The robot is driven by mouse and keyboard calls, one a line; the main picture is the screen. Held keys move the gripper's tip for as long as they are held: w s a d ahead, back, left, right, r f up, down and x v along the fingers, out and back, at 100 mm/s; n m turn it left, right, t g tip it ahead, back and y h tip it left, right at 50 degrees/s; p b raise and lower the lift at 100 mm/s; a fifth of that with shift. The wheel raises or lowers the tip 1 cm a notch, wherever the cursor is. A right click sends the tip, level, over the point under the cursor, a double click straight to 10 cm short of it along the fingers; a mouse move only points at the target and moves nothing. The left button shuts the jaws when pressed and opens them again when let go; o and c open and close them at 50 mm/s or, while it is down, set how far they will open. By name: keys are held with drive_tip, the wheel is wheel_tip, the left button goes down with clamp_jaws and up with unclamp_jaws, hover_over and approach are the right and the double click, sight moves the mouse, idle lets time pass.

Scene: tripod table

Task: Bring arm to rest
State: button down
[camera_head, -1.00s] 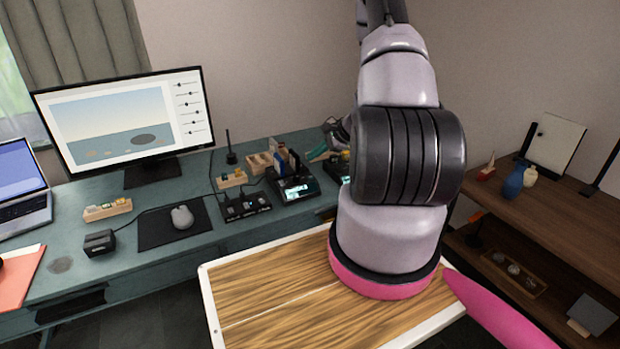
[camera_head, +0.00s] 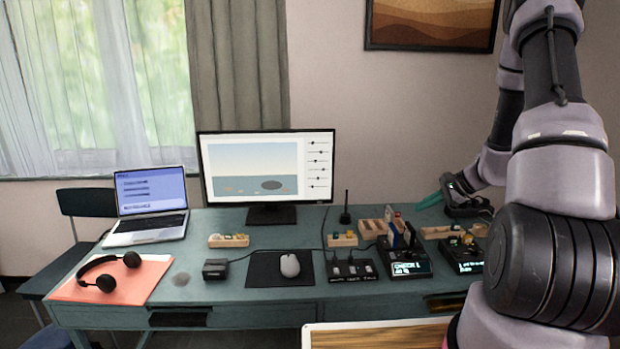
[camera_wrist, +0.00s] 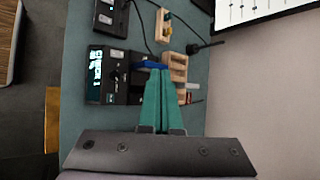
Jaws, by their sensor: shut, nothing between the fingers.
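My arm (camera_head: 560,160) runs down the right side of the head view, with its lower links close to the camera. My gripper (camera_head: 430,201) is above the right back part of the desk, and its teal fingers point left. In the wrist view the two teal fingers of my gripper (camera_wrist: 158,82) lie together with nothing between them. Whether the fingertips touch anything on the desk cannot be told.
The teal desk (camera_head: 215,295) holds a monitor (camera_head: 268,170), laptop (camera_head: 150,205), headphones (camera_head: 108,272), mouse (camera_head: 289,265) and black devices (camera_head: 404,260). Wooden holders (camera_head: 375,228) stand near my gripper. A white-edged wooden top (camera_head: 375,337) is in front.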

drive_tip(key=s+a+r+n+g+h, duration=0.1)
drive_tip(key=s+a+r+n, duration=0.3)
drive_tip(key=r, duration=0.7)
drive_tip(key=s+a+r+n+g, duration=0.1)
drive_tip(key=s+a+r+n, duration=0.2)
drive_tip(key=s+a+r, duration=0.6)
drive_tip(key=s+r+n+t+h, duration=0.3)
drive_tip(key=s+r+n+h, duration=0.1)
drive_tip(key=s+r, duration=0.8)
drive_tip(key=shift+s+d+r, duration=0.15)
drive_tip(key=shift+s+d, duration=0.3)
drive_tip(key=shift+s, duration=0.4)
